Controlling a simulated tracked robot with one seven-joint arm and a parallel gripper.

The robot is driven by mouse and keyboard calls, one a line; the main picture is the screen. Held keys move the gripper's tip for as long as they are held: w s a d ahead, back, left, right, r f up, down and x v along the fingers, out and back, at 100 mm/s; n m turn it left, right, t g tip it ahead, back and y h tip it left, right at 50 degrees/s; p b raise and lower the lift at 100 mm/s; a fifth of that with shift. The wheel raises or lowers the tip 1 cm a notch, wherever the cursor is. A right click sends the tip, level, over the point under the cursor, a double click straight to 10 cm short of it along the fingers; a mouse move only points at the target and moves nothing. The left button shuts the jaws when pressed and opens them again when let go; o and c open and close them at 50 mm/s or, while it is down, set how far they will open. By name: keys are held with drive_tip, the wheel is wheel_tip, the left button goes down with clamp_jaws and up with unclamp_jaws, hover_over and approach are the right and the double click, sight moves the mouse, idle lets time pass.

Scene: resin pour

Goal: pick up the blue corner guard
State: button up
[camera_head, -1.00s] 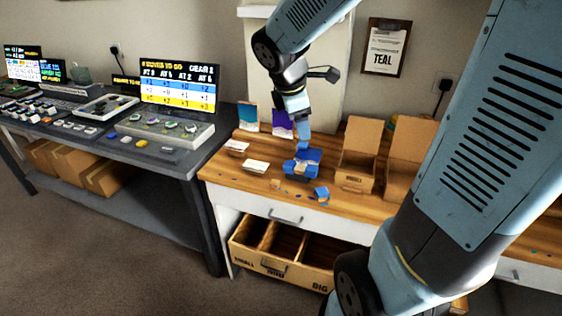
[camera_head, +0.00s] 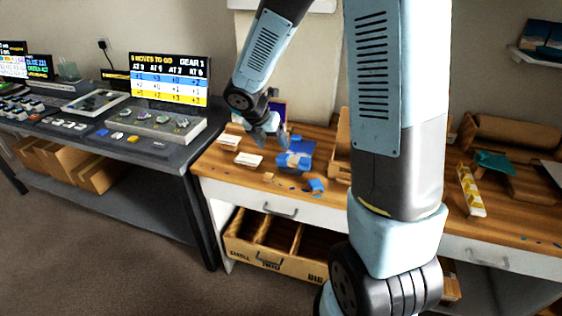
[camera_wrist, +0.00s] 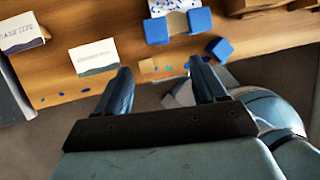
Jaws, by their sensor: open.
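A small blue block (camera_head: 316,186), which looks like a loose corner guard, lies on the wooden worktop near its front edge. It also shows in the wrist view (camera_wrist: 222,48), just beyond the right fingertip and apart from it. Behind it lies a larger wrapped item (camera_head: 294,158) with blue pieces at its corners; in the wrist view one blue corner piece (camera_wrist: 157,31) shows at its left. My gripper (camera_head: 269,138) is above the worktop, left of the wrapped item.
White cards (camera_head: 248,160) lie left of the wrapped item. A small tan cube (camera_wrist: 147,66) and blue scraps lie on the worktop. A yellow-patterned bar (camera_head: 470,191) lies on the right.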

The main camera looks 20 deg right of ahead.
sight(280, 159)
drive_tip(key=shift+w+x, duration=0.15)
drive_tip(key=shift+x, duration=2.25)
drive_tip(key=shift+w+x, duration=0.1)
drive_tip(key=shift+x, duration=2.3)
drive_tip(key=shift+r, duration=0.1)
drive_tip(key=shift+c, duration=0.4)
drive_tip(key=c, duration=1.1)
